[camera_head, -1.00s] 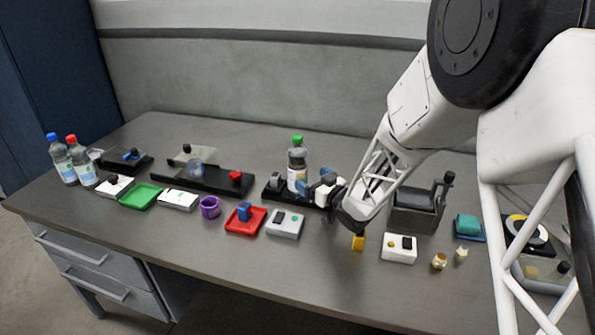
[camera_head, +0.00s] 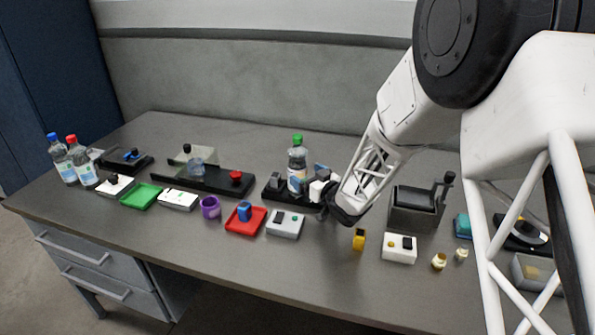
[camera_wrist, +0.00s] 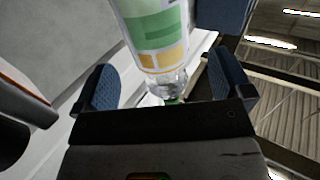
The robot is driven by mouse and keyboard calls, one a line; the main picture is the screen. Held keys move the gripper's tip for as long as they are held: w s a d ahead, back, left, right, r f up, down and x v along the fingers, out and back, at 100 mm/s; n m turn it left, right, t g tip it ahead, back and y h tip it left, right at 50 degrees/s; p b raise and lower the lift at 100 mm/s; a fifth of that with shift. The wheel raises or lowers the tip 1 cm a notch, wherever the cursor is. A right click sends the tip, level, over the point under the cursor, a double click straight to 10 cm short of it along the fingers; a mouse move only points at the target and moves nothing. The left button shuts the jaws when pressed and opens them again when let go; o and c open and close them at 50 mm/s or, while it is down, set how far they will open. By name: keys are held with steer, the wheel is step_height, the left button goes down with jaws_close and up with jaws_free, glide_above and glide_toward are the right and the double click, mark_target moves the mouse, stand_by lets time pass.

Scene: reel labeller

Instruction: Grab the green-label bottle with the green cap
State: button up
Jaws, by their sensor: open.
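The bottle with the green cap (camera_head: 297,156) stands upright on a black base (camera_head: 272,192) in the middle of the table. Whether a pad touches the bottle I cannot tell.
Bottles with a blue cap (camera_head: 60,162) and a red cap (camera_head: 82,164) stand at the far left. A dark lever device (camera_head: 415,210) stands right of my gripper.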

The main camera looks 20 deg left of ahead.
mark_target(303, 162)
steer(key=shift+x, duration=2.55)
steer(key=shift+c, duration=0.3)
steer(key=shift+w, duration=0.1)
steer(key=c, duration=1.4)
steer(key=shift+r, duration=0.2)
steer(key=shift+r, duration=1.75)
steer(key=s+d, duration=0.4)
steer(key=s, duration=0.3)
steer(key=s+d+r, duration=0.1)
steer(key=s+d, duration=0.2)
steer(key=s, duration=0.4)
steer(key=shift+d, duration=0.4)
